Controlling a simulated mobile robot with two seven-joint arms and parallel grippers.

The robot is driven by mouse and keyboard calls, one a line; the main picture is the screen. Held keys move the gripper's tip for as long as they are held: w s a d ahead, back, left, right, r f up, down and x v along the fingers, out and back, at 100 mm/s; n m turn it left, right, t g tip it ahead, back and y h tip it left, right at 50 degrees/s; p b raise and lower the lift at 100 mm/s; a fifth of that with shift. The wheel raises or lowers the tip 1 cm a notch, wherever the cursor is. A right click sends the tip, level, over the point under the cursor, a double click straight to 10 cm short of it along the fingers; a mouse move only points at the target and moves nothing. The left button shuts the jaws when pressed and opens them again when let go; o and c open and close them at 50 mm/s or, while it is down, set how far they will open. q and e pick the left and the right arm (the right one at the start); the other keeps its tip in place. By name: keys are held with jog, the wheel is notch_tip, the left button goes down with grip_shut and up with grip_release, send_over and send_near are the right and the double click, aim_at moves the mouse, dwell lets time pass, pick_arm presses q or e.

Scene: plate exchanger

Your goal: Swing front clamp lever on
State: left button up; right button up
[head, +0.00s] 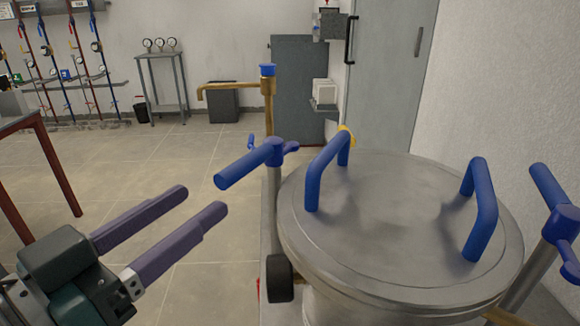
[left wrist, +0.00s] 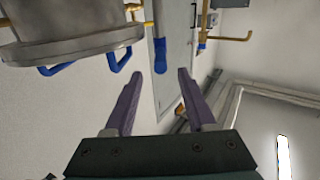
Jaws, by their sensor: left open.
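A round grey metal vessel lid (head: 400,215) with two blue loop handles fills the right of the head view. A blue clamp lever (head: 245,168) on a post stands at the lid's left side, its grip pointing left toward my gripper. Another blue lever (head: 560,220) is at the lid's right edge. I cannot tell which is the front one. My left gripper (head: 203,199) is open and empty, its purple fingers just short of the left lever. In the left wrist view, a blue lever (left wrist: 160,55) shows beyond and between the fingertips, apparently untouched. My right gripper is out of view.
A red-legged table (head: 55,165) stands at the left. A brown pipe with a blue cap (head: 267,85) rises behind the lever. A grey cabinet (head: 385,80) is behind the lid and a white wall (head: 500,90) is at the right. The tiled floor between is clear.

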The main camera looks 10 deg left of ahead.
aim_at(242, 168)
pick_arm(q)
jog(key=x, duration=0.9)
jog(key=shift+w, duration=0.15)
jog(key=shift+r, duration=0.1)
grip_shut()
dwell(1.0)
